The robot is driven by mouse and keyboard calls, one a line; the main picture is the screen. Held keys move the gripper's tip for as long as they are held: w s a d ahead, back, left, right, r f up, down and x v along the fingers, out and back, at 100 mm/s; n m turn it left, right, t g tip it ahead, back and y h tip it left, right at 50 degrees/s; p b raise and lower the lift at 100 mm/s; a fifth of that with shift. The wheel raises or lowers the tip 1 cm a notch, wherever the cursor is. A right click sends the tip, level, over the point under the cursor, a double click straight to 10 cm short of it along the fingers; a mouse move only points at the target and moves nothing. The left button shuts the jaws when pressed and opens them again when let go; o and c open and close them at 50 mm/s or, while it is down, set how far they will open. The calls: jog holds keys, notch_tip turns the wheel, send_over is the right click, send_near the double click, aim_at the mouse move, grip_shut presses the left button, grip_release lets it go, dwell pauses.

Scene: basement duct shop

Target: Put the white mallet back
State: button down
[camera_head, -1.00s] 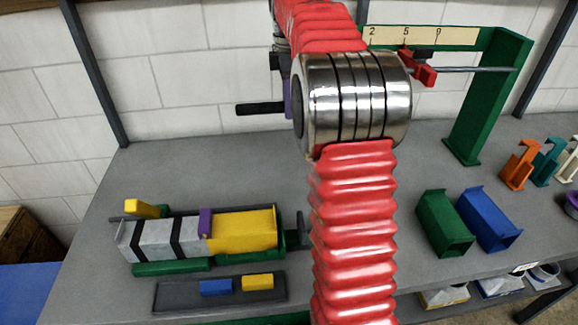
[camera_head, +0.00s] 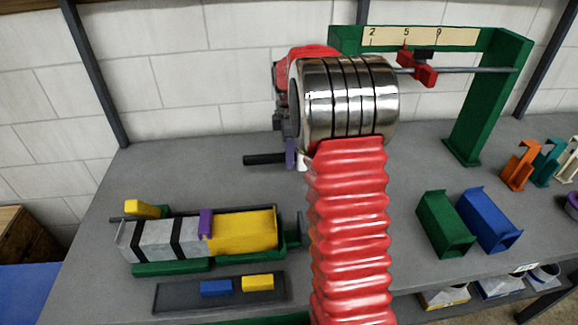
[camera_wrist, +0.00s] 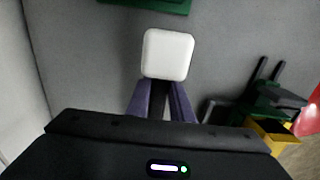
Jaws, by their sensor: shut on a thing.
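The white mallet has a white square head (camera_wrist: 167,53) and a black handle, which shows in the head view (camera_head: 265,159) pointing left. My gripper (camera_wrist: 161,98) has purple fingers, shut on the black handle, with the white head just beyond them in the wrist view. In the head view my gripper (camera_head: 291,153) is mostly hidden behind my red arm, and only a sliver of the white head shows. The mallet is held in front of the back wall, over the rear of the grey bench (camera_head: 215,172); its height above the top is hard to tell.
A green frame (camera_head: 478,100) with a numbered scale stands at back right. Orange (camera_head: 519,166), teal (camera_head: 547,162) and cream (camera_head: 569,160) hooked stands are at right. Green (camera_head: 443,222) and blue (camera_head: 487,219) bins sit centre right. A clamp with a yellow block (camera_head: 243,231) stands front left.

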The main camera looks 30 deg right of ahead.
dwell(0.3)
jog(key=shift+f, duration=2.05)
jog(key=c, duration=1.6)
grip_release()
jog(key=shift+f, duration=0.1)
jog(key=shift+o, duration=0.2)
notch_tip(320, 180, up, 11)
jog(key=shift+r, duration=0.6)
